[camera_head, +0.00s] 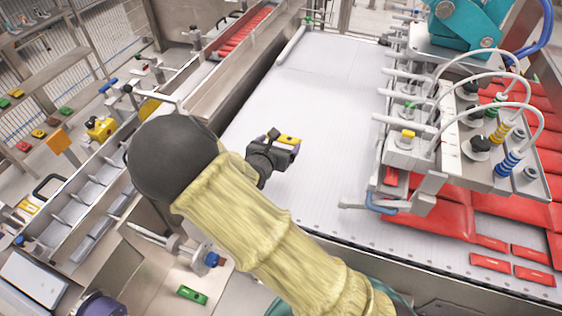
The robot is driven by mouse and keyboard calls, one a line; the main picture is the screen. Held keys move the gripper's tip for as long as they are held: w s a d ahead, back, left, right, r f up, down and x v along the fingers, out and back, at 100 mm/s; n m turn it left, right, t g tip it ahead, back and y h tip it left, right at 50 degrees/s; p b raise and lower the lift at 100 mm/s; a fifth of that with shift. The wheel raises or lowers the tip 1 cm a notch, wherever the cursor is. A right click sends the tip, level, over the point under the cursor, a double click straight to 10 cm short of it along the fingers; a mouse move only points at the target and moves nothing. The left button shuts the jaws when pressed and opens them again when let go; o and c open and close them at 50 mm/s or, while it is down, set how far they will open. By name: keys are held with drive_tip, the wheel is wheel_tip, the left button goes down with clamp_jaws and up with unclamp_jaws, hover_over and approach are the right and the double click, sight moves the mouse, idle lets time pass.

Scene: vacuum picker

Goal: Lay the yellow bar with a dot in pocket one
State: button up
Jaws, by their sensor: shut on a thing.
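My gripper (278,146) is in the middle of the view, over the white conveyor belt. It is shut on a small yellow bar (290,140) with a dark mark on top. I cannot tell how high it is above the belt. A long metal tray with divided pockets (98,182) runs along the left, beside my arm. Another yellow piece (28,207) lies near the tray's lower left end. No pocket number is readable, so I cannot tell which is pocket one. My arm hides part of the area right of the tray.
The white belt (320,95) is largely clear. A picker head with hoses and suction cups (470,130) stands over red packs (430,212) at the right. A green bar (192,295) lies at the lower left. Coloured bars sit on a shelf (50,120) at far left.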

drive_tip(key=shift+f, duration=2.2)
drive_tip(key=shift+f, duration=0.1)
drive_tip(key=shift+f+p, duration=0.4)
drive_tip(key=shift+f, duration=1.6)
drive_tip(key=shift+f, duration=0.2)
drive_tip(key=o, duration=0.8)
drive_tip(key=shift+r, duration=0.1)
